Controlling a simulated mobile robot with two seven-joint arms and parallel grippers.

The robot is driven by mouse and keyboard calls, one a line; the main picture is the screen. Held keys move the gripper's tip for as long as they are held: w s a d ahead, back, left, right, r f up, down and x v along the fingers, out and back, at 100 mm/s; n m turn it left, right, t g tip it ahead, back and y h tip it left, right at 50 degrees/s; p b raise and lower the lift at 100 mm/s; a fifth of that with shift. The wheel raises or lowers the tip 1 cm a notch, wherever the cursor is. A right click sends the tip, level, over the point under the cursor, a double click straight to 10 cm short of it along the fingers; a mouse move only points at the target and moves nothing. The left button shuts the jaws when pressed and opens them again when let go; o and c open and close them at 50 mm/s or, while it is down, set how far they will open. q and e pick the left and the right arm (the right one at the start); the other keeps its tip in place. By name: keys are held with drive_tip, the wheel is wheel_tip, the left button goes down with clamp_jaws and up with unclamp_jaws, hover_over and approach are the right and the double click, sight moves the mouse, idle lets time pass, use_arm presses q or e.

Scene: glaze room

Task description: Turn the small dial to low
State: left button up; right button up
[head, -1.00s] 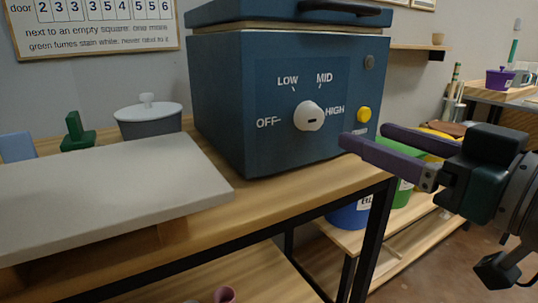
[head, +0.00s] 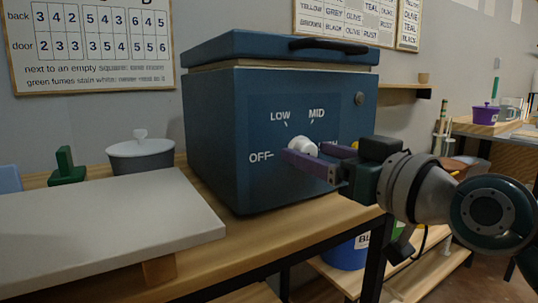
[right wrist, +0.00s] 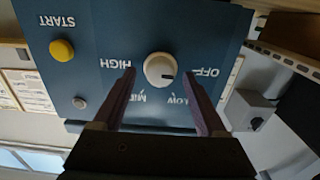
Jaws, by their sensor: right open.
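The small dial (head: 301,147) is a white round knob on the front of a blue kiln-like box (head: 225,130). OFF, LOW, MID and HIGH are lettered around it. In the right wrist view the dial (right wrist: 159,69) appears upside down, and its dark mark lies on the side toward OFF. My right gripper (head: 305,153) is open, with its purple fingers pointing at the panel. In the right wrist view the fingers (right wrist: 163,82) stand on either side of the dial, apart from it. In the head view the near finger hides the dial's lower part. My left gripper is not in view.
A yellow START button (right wrist: 62,50) and a small grey button (right wrist: 79,103) sit on the same panel. A pale slab (head: 100,225) and a grey lidded pot (head: 140,155) stand left of the box on the wooden bench. A blue bucket (head: 345,254) is below.

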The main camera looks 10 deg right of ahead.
clamp_jaws()
idle(0.6)
